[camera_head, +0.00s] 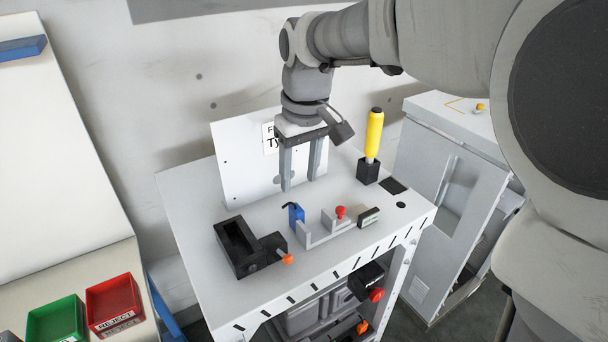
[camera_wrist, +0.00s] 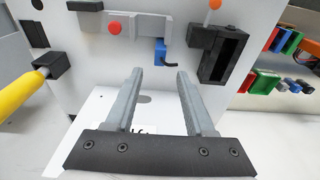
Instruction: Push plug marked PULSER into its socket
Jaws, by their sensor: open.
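I cannot read the word PULSER in either view. A blue block with a black hooked piece (camera_head: 296,214) stands on the white dispenser table near a grey bracket; it also shows in the wrist view (camera_wrist: 160,51). A dark block with a pale green label (camera_head: 369,217) sits at the right end of the bracket; its label is too small to read. I cannot tell which is the plug, nor see its socket clearly. My gripper (camera_head: 301,183) is open and empty, pointing down behind the blue block; in the wrist view its fingertips (camera_wrist: 160,72) are apart from it.
A black open-topped box (camera_head: 237,248) with an orange knob stands left. A red knob (camera_head: 340,212) is on the bracket. A yellow handle (camera_head: 374,134) stands in a black holder right. A white upright panel (camera_head: 238,160) is behind my gripper. Green and red bins are far left.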

